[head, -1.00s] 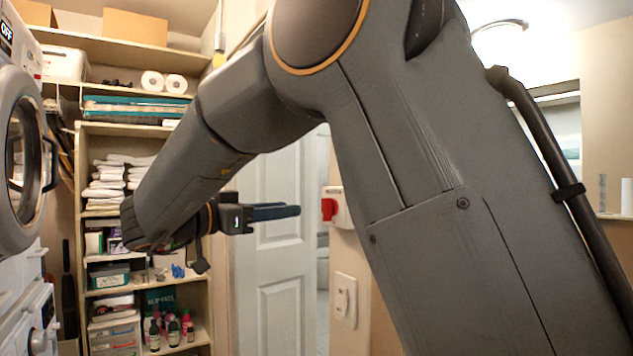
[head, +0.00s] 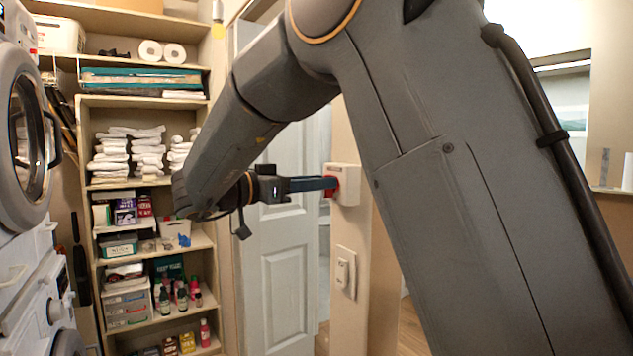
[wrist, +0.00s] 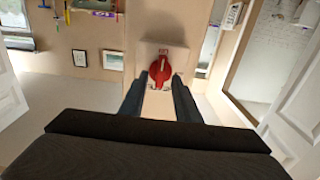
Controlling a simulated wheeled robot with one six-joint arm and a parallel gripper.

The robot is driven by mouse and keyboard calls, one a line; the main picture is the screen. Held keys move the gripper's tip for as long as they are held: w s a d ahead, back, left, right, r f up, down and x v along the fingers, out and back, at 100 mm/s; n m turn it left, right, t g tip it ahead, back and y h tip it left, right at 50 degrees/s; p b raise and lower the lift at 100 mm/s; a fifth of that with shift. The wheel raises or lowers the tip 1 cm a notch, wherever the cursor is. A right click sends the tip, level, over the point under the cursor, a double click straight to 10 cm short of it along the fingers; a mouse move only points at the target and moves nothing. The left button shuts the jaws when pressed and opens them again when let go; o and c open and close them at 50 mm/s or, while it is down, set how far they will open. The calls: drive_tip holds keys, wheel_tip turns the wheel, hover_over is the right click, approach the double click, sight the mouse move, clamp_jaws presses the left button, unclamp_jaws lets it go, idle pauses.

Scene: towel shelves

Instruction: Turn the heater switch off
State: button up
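The heater switch is a white box (head: 347,184) with a red knob, fixed on the end of the wall beside the door. In the wrist view the red knob (wrist: 160,72) sits ahead, between the tips of my gripper's two fingers. My gripper (head: 330,184) reaches level to the right in the head view, with its blue fingertips at the knob and hiding most of it. The fingers (wrist: 160,90) stand apart, one on each side of the knob. I cannot tell whether they touch it.
A white wall switch plate (head: 345,271) is below the heater switch. A white door (head: 275,270) stands behind my gripper. Shelves with towels (head: 130,155) and bottles (head: 180,295) are at the left, next to stacked washing machines (head: 25,150). Open floor shows at the lower right.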

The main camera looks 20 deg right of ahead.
clamp_jaws()
drive_tip(key=m+b, duration=1.2)
drive_tip(key=b, duration=0.1)
drive_tip(key=f+m+b, duration=0.1)
drive_tip(key=m+b, duration=0.5)
drive_tip(key=b, duration=0.1)
drive_tip(key=shift+s+d, duration=0.1)
drive_tip(key=shift+s, duration=0.25)
idle(0.3)
